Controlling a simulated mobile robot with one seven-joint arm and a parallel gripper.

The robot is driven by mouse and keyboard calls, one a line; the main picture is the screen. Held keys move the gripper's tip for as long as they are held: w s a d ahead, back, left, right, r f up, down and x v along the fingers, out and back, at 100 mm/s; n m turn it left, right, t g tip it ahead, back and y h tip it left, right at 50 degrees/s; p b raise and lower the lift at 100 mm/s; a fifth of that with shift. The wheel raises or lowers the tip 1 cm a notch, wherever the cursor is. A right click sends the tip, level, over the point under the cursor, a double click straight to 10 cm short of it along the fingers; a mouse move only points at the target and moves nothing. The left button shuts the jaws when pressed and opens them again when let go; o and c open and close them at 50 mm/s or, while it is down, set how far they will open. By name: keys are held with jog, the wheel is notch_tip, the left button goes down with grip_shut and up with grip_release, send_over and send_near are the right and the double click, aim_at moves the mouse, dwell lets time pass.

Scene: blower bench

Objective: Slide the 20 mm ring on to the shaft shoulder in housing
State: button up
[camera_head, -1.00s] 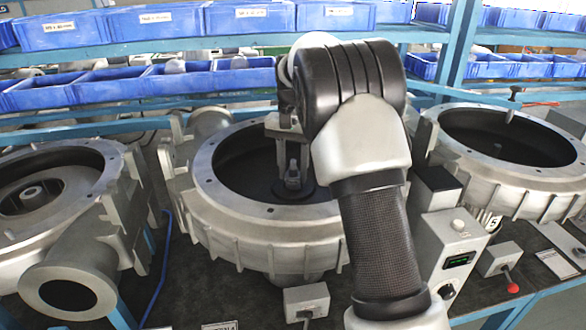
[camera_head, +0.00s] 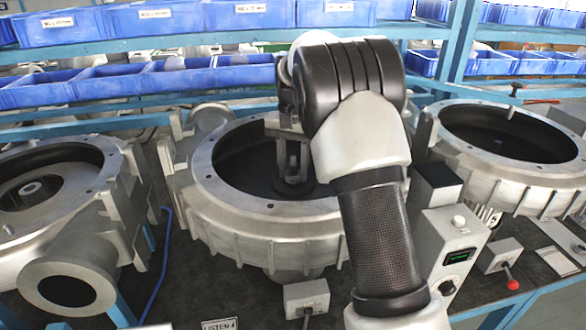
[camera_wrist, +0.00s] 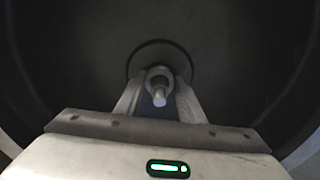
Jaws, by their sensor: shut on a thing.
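The housing (camera_head: 300,225) is the middle grey round casting, open at the top with a dark inside. My gripper (camera_head: 292,172) reaches down into it; my arm hides its right part. In the wrist view my gripper (camera_wrist: 159,92) has its two fingers closed in on a small grey ring (camera_wrist: 158,73). The pale round end of the shaft (camera_wrist: 160,98) shows between the fingers, close to the ring. The ring appears to be around the shaft, but its height relative to the shoulder cannot be told. A dark disc lies behind them on the housing floor.
Similar housings stand at left (camera_head: 60,190) and right (camera_head: 510,140). A grey control box (camera_head: 450,245) with a green display stands right of my arm. Blue bins (camera_head: 160,20) fill the rack behind. A small grey box (camera_head: 306,297) sits in front.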

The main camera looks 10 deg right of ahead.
jog(key=shift+f, duration=0.35)
dwell(0.3)
jog(key=o, duration=1.2)
jog(key=shift+c, duration=0.2)
notch_tip(320, 180, up, 18)
jog(key=p, duration=0.2)
jog(key=shift+f, duration=0.25)
